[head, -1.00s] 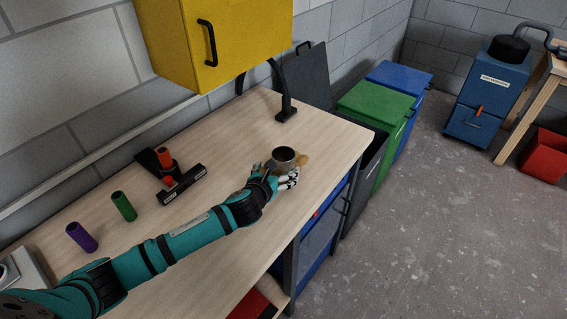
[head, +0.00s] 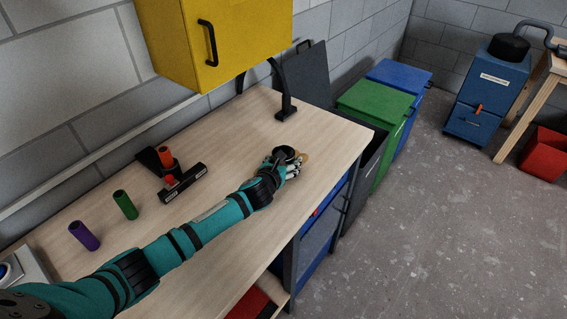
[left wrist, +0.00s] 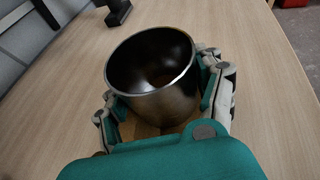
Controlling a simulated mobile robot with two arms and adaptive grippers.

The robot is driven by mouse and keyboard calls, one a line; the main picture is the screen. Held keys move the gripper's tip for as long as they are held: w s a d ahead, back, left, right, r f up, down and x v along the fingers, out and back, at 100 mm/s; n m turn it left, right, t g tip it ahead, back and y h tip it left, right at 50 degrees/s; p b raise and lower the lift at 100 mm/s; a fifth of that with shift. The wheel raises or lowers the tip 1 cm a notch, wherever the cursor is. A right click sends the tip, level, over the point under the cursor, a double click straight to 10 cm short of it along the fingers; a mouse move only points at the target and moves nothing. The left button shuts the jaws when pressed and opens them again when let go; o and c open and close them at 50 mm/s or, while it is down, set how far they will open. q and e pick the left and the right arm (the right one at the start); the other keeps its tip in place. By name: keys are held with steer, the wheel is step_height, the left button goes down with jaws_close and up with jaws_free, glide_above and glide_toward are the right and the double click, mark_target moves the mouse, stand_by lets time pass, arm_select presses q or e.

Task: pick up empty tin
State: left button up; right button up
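The empty tin (head: 283,151) is a dark metal cup standing upright, open end up, near the right end of the workbench. In the left wrist view the tin (left wrist: 150,75) looks empty inside. My left gripper (head: 291,167) is at the tin, low over the bench. In the left wrist view its fingers (left wrist: 163,103) are spread wide, one on each side of the tin's near part. Whether the pads touch the wall is hard to tell. The hand hides part of the tin in the head view. My right gripper is not in view.
A tan round piece (head: 304,158) lies beside the tin. A black holder with red-orange pieces (head: 167,158) sits behind my arm. A yellow cabinet (head: 222,40) hangs above. The bench's front edge is close.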

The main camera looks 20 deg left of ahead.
arm_select(q)
steer(key=c, duration=0.7)
